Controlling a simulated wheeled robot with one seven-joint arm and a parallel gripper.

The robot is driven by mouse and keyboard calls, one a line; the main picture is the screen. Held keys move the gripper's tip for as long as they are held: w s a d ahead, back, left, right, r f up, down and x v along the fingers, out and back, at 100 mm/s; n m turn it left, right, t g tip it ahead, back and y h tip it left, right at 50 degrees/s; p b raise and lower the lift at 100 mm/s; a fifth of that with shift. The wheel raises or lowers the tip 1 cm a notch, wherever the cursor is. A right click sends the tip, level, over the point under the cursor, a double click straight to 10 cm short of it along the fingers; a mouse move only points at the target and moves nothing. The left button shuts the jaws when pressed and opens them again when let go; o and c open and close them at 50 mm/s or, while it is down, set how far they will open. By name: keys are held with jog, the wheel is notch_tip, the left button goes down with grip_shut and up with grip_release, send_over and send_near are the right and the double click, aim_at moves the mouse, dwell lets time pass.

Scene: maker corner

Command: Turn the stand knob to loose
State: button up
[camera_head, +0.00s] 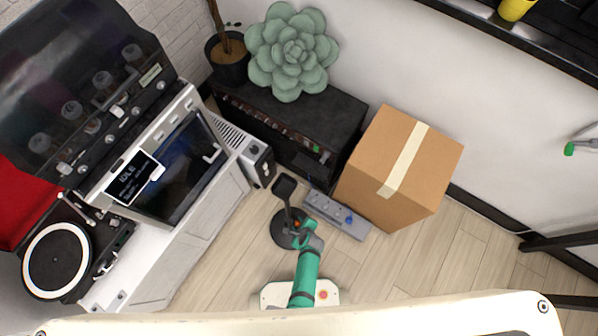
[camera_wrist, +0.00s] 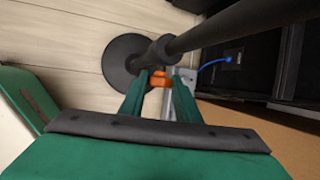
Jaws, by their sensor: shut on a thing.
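The stand (camera_head: 286,190) is a black pole on a round dark base, on the floor in the middle of the head view. In the wrist view its pole (camera_wrist: 235,25) runs up to the right from the round base (camera_wrist: 118,62). The orange stand knob (camera_wrist: 159,79) sits on the side of the pole, between my green fingertips. My gripper (camera_wrist: 160,84) is shut on the knob. In the head view my gripper (camera_head: 303,232) is at the stand's lower part, and the knob is only a small orange spot. I cannot tell the knob's turned position.
A grey power strip (camera_head: 335,215) lies on the floor just right of the stand; its blue plug (camera_wrist: 213,63) shows in the wrist view. A cardboard box (camera_head: 375,175) stands to the right.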

jog(key=shift+s+a+f+n+t+h, duration=0.15)
jog(key=shift+s+n+t+h, duration=0.1)
jog(key=shift+t+h, duration=0.5)
jog(key=shift+s+a+f+n+t+h, duration=0.1)
jog(key=shift+n+t+h, duration=0.2)
jog(key=shift+t, duration=0.75)
jog(key=shift+s+f+t+h, duration=0.15)
jog(key=shift+t+h, duration=0.3)
jog(key=shift+t, duration=0.25)
jog(key=shift+s+n+t+h, duration=0.1)
jog(key=shift+n+t+h, duration=0.25)
jog(key=shift+t, duration=0.15)
jog(key=shift+f+t+h, duration=0.15)
jog(key=shift+t+h, duration=0.1)
jog(key=shift+t, duration=0.55)
jog(key=o, duration=1)
jog(key=shift+o, duration=0.2)
jog(key=shift+a, duration=0.1)
